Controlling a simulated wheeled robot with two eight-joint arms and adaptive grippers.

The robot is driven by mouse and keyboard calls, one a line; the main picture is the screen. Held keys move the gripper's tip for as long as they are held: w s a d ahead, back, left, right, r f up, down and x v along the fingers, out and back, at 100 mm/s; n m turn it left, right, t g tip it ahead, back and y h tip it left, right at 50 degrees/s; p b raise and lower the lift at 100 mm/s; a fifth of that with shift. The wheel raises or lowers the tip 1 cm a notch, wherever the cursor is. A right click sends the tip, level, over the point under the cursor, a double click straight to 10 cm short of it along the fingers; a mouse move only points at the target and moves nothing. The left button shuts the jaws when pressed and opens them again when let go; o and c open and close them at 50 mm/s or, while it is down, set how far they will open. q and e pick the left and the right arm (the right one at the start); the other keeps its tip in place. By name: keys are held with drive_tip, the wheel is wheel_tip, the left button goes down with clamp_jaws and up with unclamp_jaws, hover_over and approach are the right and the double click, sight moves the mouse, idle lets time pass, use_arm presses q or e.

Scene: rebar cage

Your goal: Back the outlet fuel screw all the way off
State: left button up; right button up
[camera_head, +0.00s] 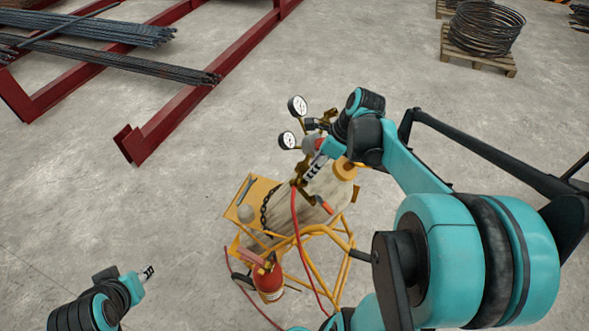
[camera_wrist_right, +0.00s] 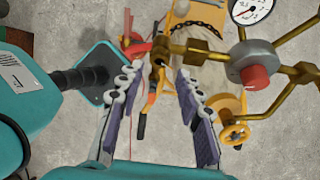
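A brass outlet fitting (camera_wrist_right: 162,55) sits just beyond the tips of my right gripper (camera_wrist_right: 157,84). A small red piece (camera_wrist_right: 134,46) shows left of that fitting. I cannot tell which part is the outlet fuel screw. The right gripper's fingers are apart with nothing clearly held between them. In the head view the right gripper (camera_head: 316,168) is over the cart, below the gauges. My left gripper (camera_head: 147,273) is at the lower left, away from the cart; its opening is unclear.
Two gauges (camera_head: 297,106) stand above the yellow cart (camera_head: 240,200). A yellow handwheel (camera_wrist_right: 234,130) is right of the right fingers. Red hoses (camera_head: 297,235) hang down past a red extinguisher (camera_head: 267,282). Red steel racks (camera_head: 150,135) are at back left; the floor between is clear.

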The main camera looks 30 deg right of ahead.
sight(304, 180)
drive_tip(key=x, duration=0.7)
drive_tip(key=shift+f, duration=0.1)
clamp_jaws()
